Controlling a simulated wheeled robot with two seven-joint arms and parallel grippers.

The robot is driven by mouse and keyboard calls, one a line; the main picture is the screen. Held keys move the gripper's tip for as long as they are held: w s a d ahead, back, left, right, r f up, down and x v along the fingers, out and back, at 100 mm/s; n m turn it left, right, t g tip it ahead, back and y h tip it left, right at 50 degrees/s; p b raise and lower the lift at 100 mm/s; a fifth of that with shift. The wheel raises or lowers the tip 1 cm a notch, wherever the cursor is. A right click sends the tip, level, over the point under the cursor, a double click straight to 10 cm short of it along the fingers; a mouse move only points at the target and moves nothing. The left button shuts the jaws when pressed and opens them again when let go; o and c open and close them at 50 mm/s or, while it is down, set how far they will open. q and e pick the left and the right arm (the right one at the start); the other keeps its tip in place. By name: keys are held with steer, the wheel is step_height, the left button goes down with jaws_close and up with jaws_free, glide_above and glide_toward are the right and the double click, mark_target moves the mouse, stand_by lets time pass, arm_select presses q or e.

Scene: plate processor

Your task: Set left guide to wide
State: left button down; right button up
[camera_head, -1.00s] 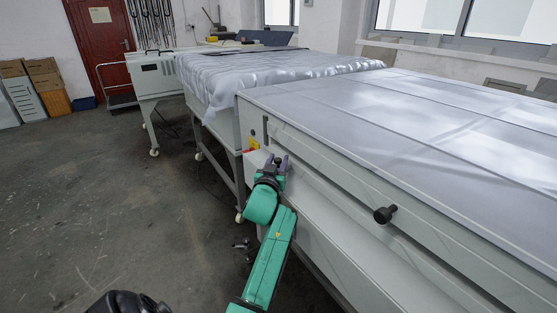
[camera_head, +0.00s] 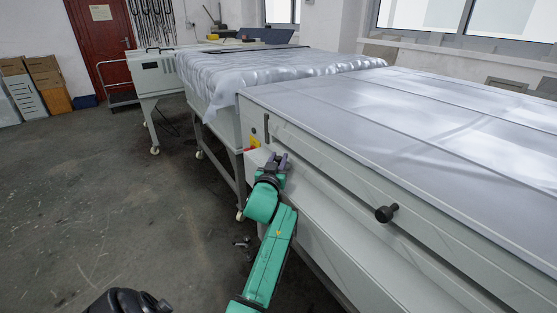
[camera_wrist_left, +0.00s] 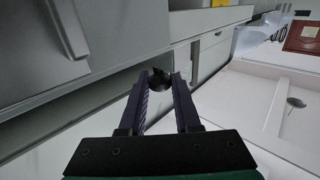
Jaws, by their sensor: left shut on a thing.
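The plate processor (camera_head: 330,180) is a long grey machine with a slot along its side. My left gripper (camera_head: 279,160) is at the far left part of this slot. In the left wrist view the gripper (camera_wrist_left: 160,84) is shut on a round black knob (camera_wrist_left: 160,79), held between the fingertips. The gripper hides this knob in the head view. A second black knob (camera_head: 385,214) sticks out of the slot farther right, apart from the gripper.
A yellow label (camera_head: 254,141) is on the machine's side near my left gripper. A cloth-covered table (camera_head: 250,75) on wheeled legs stands beyond the machine. The concrete floor (camera_head: 110,210) to the left is mostly clear.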

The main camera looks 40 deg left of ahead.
arm_select(q)
steer(key=shift+f, duration=0.2)
stand_by(0.4)
steer(key=w+a, duration=0.1)
steer(key=a, duration=0.4)
steer(key=w+a, duration=0.1)
steer(key=a, duration=0.2)
steer(key=shift+w+a, duration=0.3)
steer(key=shift+w, duration=0.05)
steer(key=c, duration=0.6)
jaws_free()
steer(key=shift+w, duration=0.2)
steer(key=shift+s, duration=0.15)
steer(key=v, duration=1.4)
steer(key=shift+s+d, duration=0.1)
